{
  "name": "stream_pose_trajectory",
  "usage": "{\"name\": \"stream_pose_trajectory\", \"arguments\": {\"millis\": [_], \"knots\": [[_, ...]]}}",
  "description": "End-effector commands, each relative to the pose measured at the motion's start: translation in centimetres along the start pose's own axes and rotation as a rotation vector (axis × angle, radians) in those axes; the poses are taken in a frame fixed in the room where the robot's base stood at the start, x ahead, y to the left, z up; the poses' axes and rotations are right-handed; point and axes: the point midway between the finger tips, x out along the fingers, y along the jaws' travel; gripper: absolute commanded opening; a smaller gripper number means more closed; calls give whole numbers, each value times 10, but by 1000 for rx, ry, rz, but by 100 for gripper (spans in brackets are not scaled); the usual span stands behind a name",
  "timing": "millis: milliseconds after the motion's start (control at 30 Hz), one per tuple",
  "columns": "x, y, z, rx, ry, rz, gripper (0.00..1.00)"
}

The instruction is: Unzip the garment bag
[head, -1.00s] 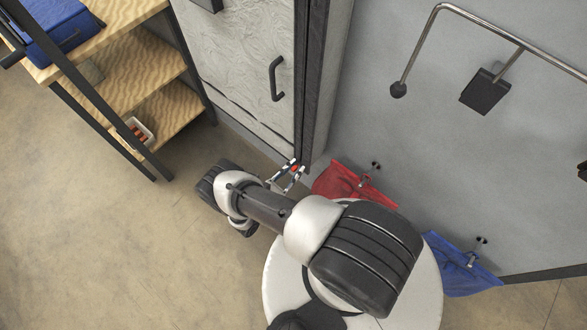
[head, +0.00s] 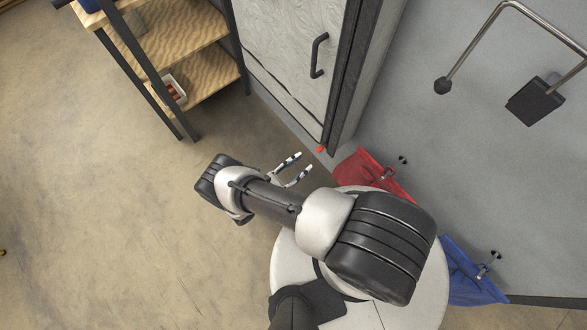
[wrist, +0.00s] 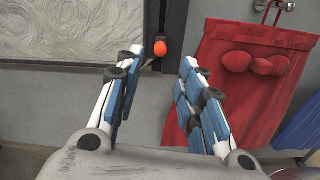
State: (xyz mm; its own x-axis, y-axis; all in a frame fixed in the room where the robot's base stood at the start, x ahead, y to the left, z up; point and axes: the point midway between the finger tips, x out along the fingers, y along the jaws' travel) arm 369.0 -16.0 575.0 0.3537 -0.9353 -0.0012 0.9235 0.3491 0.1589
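An orange-red knob (head: 320,149) sits at the foot of a dark upright strip (head: 345,75) along the edge of a pale textured panel (head: 280,45). In the wrist view the knob (wrist: 159,50) appears between my fingertips, a little beyond them. My gripper (head: 305,162) is open and empty, apart from the knob; its two fingers also show in the wrist view (wrist: 162,57). No hanging garment bag can be clearly made out; I cannot tell whether the strip and knob are its zip and pull.
A red cloth bag (head: 365,170) hangs from a wall hook right of my gripper, with a blue one (head: 470,275) farther right. The panel bears a black handle (head: 318,55). Wooden shelves (head: 180,45) stand at upper left. The floor at left is clear.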

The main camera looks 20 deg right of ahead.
Motion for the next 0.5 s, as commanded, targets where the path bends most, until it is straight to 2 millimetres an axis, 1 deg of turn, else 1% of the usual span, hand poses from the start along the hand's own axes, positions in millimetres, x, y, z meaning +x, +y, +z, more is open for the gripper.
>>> {"name": "stream_pose_trajectory", "arguments": {"millis": [33,100,200,300,500], "knots": [[-9,0,0,0,1,4,36],[-18,0,0,1,1,2,36],[-26,0,0,0,0,1,36],[-30,0,0,-1,0,0,36],[-30,0,0,-1,0,-1,36]]}}
